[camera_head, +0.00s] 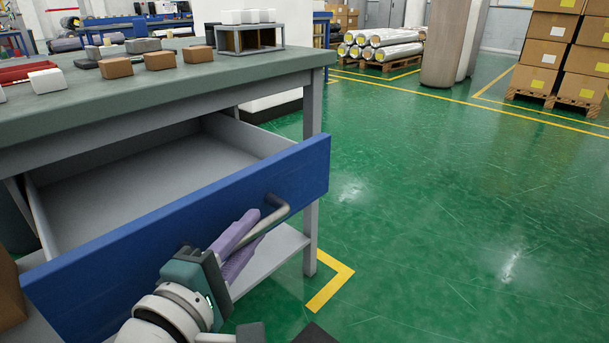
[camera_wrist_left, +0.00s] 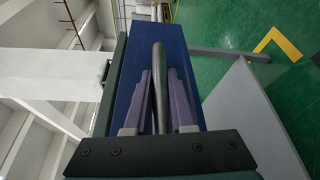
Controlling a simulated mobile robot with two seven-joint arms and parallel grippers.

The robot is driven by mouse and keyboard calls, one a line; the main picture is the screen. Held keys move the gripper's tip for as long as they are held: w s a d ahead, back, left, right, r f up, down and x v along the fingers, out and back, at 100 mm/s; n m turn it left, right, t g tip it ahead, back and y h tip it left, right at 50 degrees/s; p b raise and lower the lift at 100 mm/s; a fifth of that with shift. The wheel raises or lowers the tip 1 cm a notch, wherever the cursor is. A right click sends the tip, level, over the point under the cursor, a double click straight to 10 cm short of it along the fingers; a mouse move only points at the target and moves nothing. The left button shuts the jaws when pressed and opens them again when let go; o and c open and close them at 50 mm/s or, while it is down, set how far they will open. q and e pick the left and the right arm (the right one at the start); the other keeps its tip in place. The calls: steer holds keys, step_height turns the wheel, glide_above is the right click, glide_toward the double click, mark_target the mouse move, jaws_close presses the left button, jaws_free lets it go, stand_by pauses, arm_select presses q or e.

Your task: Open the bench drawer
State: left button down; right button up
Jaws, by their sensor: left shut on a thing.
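The bench drawer (camera_head: 110,238) has a blue front and stands pulled out from under the bench top, with its grey, empty-looking inside (camera_head: 140,180) showing. Its grey bar handle (camera_head: 277,210) sits on the blue front, towards the right end. My left gripper (camera_head: 250,228) has purple fingers shut around the handle. In the left wrist view the handle (camera_wrist_left: 159,95) runs between the two fingers, in front of the blue drawer front (camera_wrist_left: 185,60). Part of the handle is hidden behind the fingers. My right gripper is not in view.
The grey-green bench top (camera_head: 200,83) carries several brown and grey blocks and a small rack (camera_head: 245,38). A grey lower shelf (camera_head: 265,262) lies under the drawer. Green floor (camera_head: 450,200) is open to the right. Wrapped rolls (camera_head: 385,45) and stacked boxes (camera_head: 545,52) stand far back.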

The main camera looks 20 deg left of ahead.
arm_select(q)
steer(key=shift+s+d+p, duration=0.15)
steer(key=shift+s+d, duration=0.2)
steer(key=shift+d, duration=0.55)
steer(key=shift+s+d+p, duration=0.15)
steer(key=shift+s+d, duration=0.2)
steer(key=shift+d, duration=0.5)
steer(key=c, duration=0.8)
jaws_free()
steer(key=shift+o, duration=0.2)
steer(key=s+p, duration=0.2)
steer(key=s, duration=0.8)
steer(key=shift+r, duration=0.4)
steer(key=shift+r, duration=0.1)
